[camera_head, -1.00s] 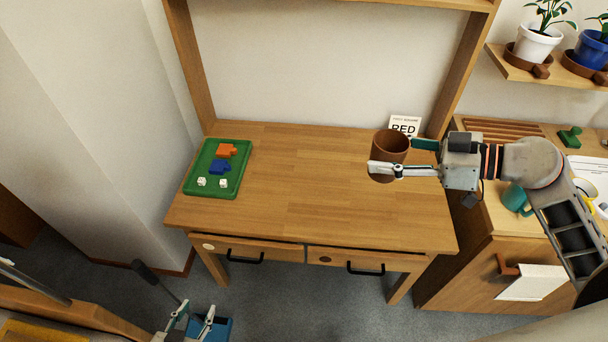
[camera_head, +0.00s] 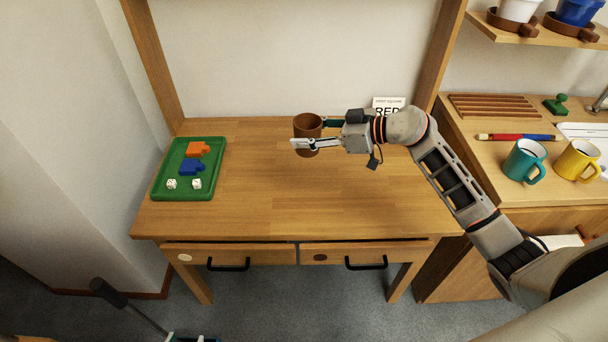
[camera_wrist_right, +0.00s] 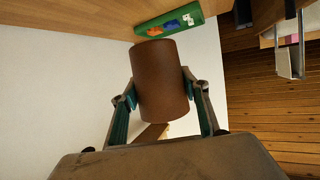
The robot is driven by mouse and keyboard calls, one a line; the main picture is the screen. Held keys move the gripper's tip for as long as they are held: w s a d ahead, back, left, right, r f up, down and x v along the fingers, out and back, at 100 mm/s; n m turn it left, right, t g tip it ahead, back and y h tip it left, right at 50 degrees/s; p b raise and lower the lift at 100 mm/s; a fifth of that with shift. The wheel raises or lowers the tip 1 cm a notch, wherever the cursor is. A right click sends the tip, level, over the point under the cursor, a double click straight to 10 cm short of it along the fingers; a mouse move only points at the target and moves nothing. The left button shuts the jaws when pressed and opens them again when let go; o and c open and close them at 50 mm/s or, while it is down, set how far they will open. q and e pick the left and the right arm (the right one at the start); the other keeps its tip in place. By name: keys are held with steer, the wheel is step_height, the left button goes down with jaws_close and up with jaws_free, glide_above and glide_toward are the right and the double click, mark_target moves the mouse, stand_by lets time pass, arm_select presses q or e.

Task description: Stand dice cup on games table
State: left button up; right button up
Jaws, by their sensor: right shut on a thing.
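The brown dice cup (camera_head: 307,124) is upright over the back middle of the wooden games table (camera_head: 250,215). My right gripper (camera_head: 308,134) is shut on it, one finger on each side of its wall. The cup (camera_wrist_right: 160,80) fills the space between the fingers in the right wrist view. I cannot tell whether its base touches the tabletop.
A green tray (camera_head: 160,190) with an orange piece, a blue piece and two white dice lies on the table's left. A card reading RED (camera_head: 388,106) stands at the back right. The table's middle and front are clear. Mugs (camera_head: 524,160) stand on the right counter.

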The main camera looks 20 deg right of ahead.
step_height(320, 180, down, 16)
steer(key=b, duration=0.5)
steer(key=shift+r, duration=0.25)
steer(key=shift+f, duration=0.3)
steer(key=shift+r, duration=0.2)
steer(key=o, duration=0.8)
steer(key=shift+f, duration=0.15)
steer(key=o, duration=0.3)
steer(key=v, duration=0.2)
steer(key=p+v, duration=0.1)
steer(key=v, duration=0.2)
steer(key=shift+w+r, duration=0.15)
steer(key=shift+r, duration=0.2)
steer(key=p+v, duration=0.1)
steer(key=v, duration=0.5)
steer(key=shift+f+p, duration=0.15)
steer(key=shift+p, duration=0.15)
arm_select(q)
steer(key=shift+w+a+f, duration=0.1)
steer(key=shift+a+f, duration=0.15)
steer(key=shift+f, duration=0.35)
steer(key=shift+w+a+f, duration=0.1)
steer(key=shift+a+f, duration=0.1)
steer(key=shift+f, duration=0.35)
arm_select(e)
steer(key=shift+s+d, duration=0.4)
steer(key=shift+d, duration=0.05)
